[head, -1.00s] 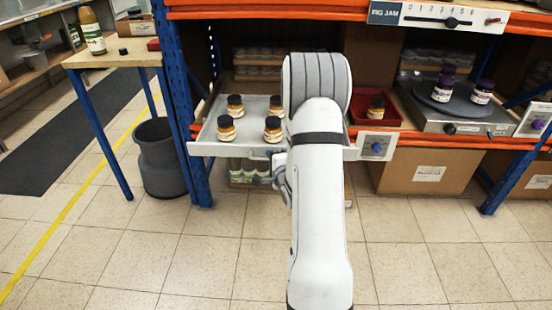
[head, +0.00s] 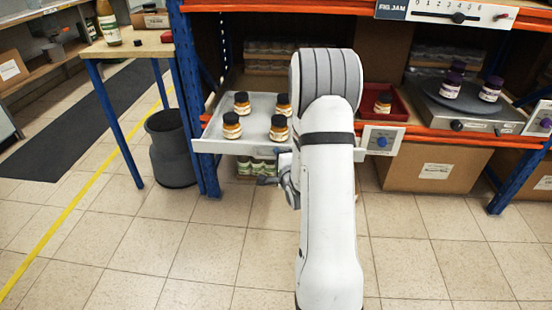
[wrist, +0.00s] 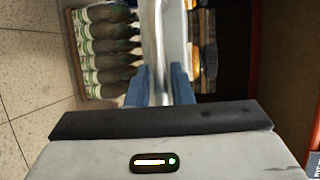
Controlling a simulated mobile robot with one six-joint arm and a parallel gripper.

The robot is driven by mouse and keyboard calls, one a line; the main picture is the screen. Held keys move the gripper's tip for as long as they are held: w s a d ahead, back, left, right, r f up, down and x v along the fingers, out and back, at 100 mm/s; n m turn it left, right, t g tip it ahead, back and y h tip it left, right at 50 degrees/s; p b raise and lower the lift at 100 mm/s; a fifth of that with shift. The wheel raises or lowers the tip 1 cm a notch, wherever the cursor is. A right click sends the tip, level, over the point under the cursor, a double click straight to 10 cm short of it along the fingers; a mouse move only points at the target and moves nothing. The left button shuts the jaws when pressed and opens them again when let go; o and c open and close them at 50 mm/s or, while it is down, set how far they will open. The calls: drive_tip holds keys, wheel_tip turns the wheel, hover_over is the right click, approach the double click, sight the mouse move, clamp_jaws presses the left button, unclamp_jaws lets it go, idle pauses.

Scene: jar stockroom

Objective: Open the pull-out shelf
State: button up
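The pull-out shelf (head: 225,146) is a light grey tray. It stands partly out of the rack, with several orange-and-white jars with dark lids (head: 280,127) upright on it. In the head view my arm covers the shelf's right part, and my fingertips are hard to make out under its front edge. In the wrist view the blue fingers of my gripper (wrist: 160,88) sit on either side of a pale bar at the shelf's front (wrist: 158,50), closed on it with no clear gap.
A grey waste bin (head: 172,155) and a wooden table (head: 125,47) are at left. The tiled floor in front is clear.

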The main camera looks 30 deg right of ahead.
drive_tip(key=shift+a, duration=0.1)
drive_tip(key=shift+s+r, duration=0.1)
drive_tip(key=shift+s, duration=0.1)
drive_tip(key=p+v, duration=0.1)
drive_tip(key=v, duration=0.6)
drive_tip(key=shift+p, duration=0.4)
drive_tip(key=shift+s, duration=0.1)
